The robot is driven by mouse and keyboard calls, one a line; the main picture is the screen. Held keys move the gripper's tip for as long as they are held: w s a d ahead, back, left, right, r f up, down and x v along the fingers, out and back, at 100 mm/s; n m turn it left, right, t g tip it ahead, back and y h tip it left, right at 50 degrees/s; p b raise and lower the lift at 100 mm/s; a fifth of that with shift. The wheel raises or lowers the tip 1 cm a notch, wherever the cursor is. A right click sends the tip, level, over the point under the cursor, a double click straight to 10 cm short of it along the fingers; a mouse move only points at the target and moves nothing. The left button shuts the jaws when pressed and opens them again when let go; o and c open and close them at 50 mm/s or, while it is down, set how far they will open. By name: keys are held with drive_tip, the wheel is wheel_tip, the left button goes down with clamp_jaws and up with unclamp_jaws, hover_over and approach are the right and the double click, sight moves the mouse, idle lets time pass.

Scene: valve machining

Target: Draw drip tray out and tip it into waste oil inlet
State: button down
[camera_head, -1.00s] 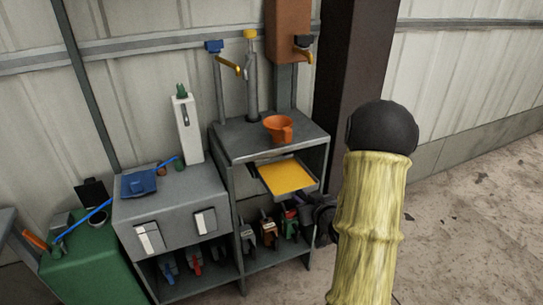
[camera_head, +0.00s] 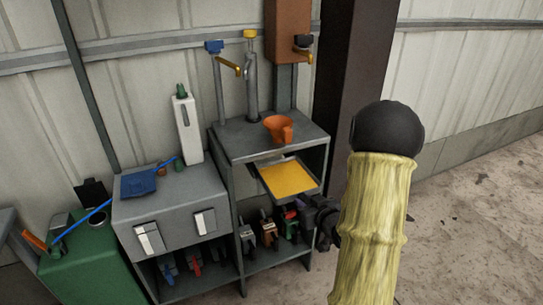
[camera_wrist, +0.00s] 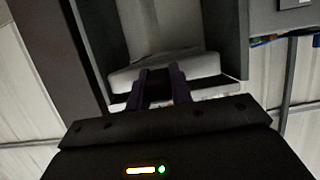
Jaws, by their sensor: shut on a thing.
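The drip tray (camera_head: 265,188), a shallow grey pan with yellow oil in it, juts from the upper opening of the grey cabinet (camera_head: 235,200). My gripper (camera_head: 308,205) is low at the tray's front right and is shut on the tray; the exact grip is partly hidden. In the wrist view, the two dark fingers (camera_wrist: 160,85) reach to a pale edge. A green tank (camera_head: 85,260) at the lower left has a dark round opening (camera_head: 97,219) beside a raised black lid; it may be the waste oil inlet, but no label is readable.
An orange funnel-like jug (camera_head: 279,129) stands on the cabinet top, below taps. A grey drawer unit (camera_head: 170,215) stands between cabinet and tank.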

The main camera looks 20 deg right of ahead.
drive_tip(key=shift+r+b, duration=0.15)
drive_tip(key=shift+b, duration=0.15)
drive_tip(key=shift+s, duration=0.1)
idle(0.5)
drive_tip(key=shift+s+b, duration=0.4)
drive_tip(key=shift+s, duration=0.8)
drive_tip(key=shift+s+d+b, duration=0.1)
drive_tip(key=shift+s+b, duration=1.05)
drive_tip(key=shift+b, duration=1.1)
drive_tip(key=shift+s, duration=0.25)
idle(0.8)
